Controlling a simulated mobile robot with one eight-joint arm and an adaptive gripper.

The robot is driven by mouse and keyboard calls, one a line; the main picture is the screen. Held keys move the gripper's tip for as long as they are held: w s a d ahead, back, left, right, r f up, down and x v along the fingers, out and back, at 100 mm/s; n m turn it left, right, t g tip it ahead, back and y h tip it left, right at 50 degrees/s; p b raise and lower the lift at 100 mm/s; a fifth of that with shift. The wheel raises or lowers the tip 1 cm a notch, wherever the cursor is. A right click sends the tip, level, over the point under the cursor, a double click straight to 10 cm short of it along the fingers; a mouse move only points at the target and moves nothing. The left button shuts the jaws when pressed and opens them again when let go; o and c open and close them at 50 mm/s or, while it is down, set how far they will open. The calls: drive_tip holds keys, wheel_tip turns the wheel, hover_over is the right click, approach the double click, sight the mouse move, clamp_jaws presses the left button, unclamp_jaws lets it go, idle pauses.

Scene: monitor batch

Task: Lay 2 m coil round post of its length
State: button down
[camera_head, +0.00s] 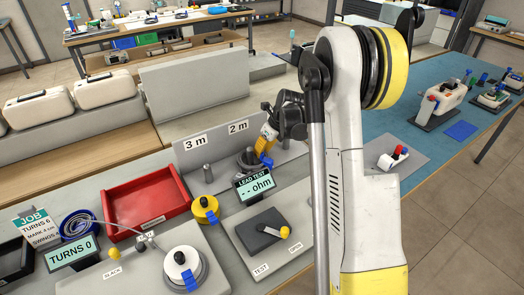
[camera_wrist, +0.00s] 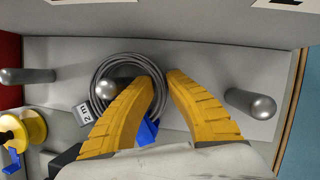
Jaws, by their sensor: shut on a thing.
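The grey cable coil (camera_head: 244,167) rings the middle post of the grey rack, under the 2 m label (camera_head: 238,127). In the wrist view the coil (camera_wrist: 103,68) lies around the post (camera_wrist: 106,89), with a 2 m tag (camera_wrist: 85,113) on its left and a blue clip (camera_wrist: 148,131) at its near right. My gripper (camera_head: 262,150) is over the coil's right side. Its yellow fingers straddle the coil strands (camera_wrist: 160,82), the left finger on the post side and the right finger outside. The strands between the fingers are partly hidden.
A bare post (camera_head: 207,173) stands to the left under the 3 m label (camera_head: 195,141); another bare post (camera_wrist: 250,103) stands to the right. A red tray (camera_head: 145,205), a yellow spool (camera_head: 205,209), a white spool (camera_head: 184,264) and the lead test display (camera_head: 254,185) are nearby.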

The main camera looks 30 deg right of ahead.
drive_tip(key=shift+f, duration=0.15)
drive_tip(key=c, duration=1.4)
unclamp_jaws()
drive_tip(key=v, duration=1.2)
